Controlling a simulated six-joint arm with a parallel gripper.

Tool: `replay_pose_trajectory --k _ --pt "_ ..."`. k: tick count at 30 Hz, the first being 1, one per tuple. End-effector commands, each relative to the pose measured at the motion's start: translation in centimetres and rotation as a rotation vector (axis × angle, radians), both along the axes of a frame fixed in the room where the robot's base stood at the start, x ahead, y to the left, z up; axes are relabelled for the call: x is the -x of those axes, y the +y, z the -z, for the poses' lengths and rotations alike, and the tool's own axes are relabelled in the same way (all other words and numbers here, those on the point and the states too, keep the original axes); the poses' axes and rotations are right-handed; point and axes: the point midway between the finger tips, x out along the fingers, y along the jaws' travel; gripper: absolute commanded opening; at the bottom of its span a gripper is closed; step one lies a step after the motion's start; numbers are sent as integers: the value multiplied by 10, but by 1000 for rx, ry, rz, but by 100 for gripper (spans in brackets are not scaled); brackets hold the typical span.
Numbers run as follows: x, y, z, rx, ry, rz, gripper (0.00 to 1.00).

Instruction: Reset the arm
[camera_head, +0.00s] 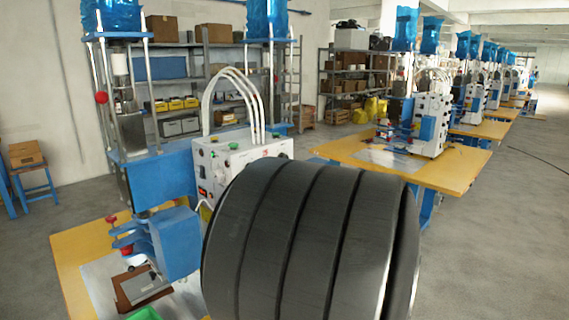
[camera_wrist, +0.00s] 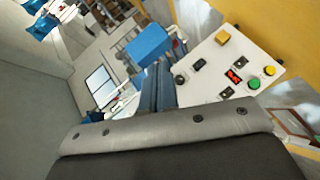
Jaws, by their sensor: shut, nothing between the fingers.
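My gripper (camera_wrist: 157,88) shows in the wrist view as two dark slate fingers side by side, rising from behind the wide grey wrist body. They are shut and hold nothing. A white control box with buttons (camera_wrist: 226,75) stands to their right, and a blue machine part (camera_wrist: 148,45) shows beyond their tips. In the head view, a large dark ribbed cylinder of my own arm fills the lower middle and hides the gripper. The white control box (camera_head: 222,166) stands behind my arm, with the blue weld press (camera_head: 175,242) to the left of the arm.
A yellow worktable (camera_head: 75,249) lies at lower left, bearing a brown plate (camera_head: 141,284) and the edge of a green tray (camera_head: 144,314). White hoses arch above the control box. More yellow tables (camera_head: 440,172) with machines recede to the right. Grey floor is open at right.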

Motion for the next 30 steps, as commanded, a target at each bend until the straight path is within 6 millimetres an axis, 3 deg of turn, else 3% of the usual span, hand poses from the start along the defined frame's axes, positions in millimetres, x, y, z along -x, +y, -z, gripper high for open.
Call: replay_pose_trajectory --k 15,30 --pt "67 -20 -14 -197 56 293 0" --pt "137 -21 -11 -419 104 541 0"
